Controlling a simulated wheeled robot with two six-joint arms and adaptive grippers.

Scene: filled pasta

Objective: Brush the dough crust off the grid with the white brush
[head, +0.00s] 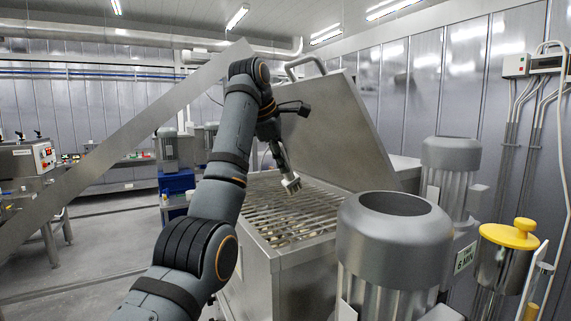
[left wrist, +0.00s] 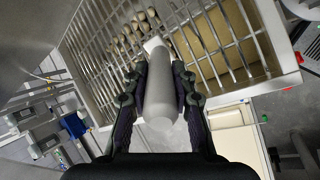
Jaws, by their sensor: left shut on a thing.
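My left gripper (left wrist: 160,85) is shut on the grey handle of the brush (left wrist: 159,100), with one dark finger on each side. The brush's white head (head: 291,183) hangs down just over the metal grid (head: 318,208) in the open machine; whether it touches the bars I cannot tell. Pale dough (left wrist: 222,38) shows between and below the bars, with small pale lumps (left wrist: 128,35) beside it in the left wrist view. Whether any crust lies on top of the bars is too small to tell. My right gripper is not in view.
The machine's lid (head: 340,125) stands raised behind the grid. A grey motor housing (head: 393,240) is close at the front right, with a yellow-topped canister (head: 511,235) beyond it. Open floor (head: 105,250) lies to the left.

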